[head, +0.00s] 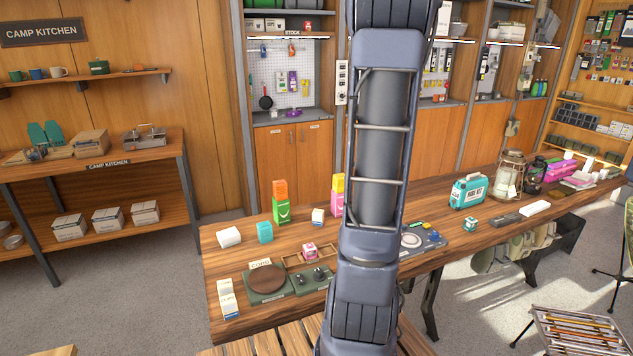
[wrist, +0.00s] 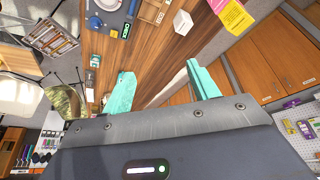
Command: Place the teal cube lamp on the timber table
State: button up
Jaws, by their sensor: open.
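A small teal cube (head: 265,232), which looks like the cube lamp, stands on the left part of the long timber table (head: 225,262) in the head view. It stands apart from the white box and the green box beside it. I cannot make it out in the wrist view. My gripper (wrist: 160,68) shows in the wrist view with two teal fingers spread apart and nothing between them. The timber table (wrist: 168,50) shows beyond the fingers. In the head view my arm rises past the top edge, so the gripper is outside that picture.
An orange box (head: 280,188) is stacked on a green box (head: 282,212). A teal case (head: 468,191) and a lantern (head: 509,176) stand farther right. Small bare patches remain between them.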

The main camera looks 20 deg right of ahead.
jog(key=s+a+r+n+y, duration=0.1)
jog(key=s+a+r+n, duration=0.15)
jog(key=a, duration=0.45)
jog(key=s+a+r+n+t, duration=0.1)
jog(key=s+a, duration=0.2)
jog(key=a, duration=0.4)
jog(key=s+a+r+n+y, duration=0.1)
jog(key=s+a+r+n, duration=0.1)
jog(key=a, duration=0.5)
jog(key=s+a+f+n+t+y, duration=0.1)
jog(key=s+a+n, duration=0.3)
jog(key=s+a, duration=0.8)
jog(key=shift+s+a+f+n+y, duration=0.3)
jog(key=shift+s+a+f+n, duration=0.1)
jog(key=shift+s+f, duration=0.15)
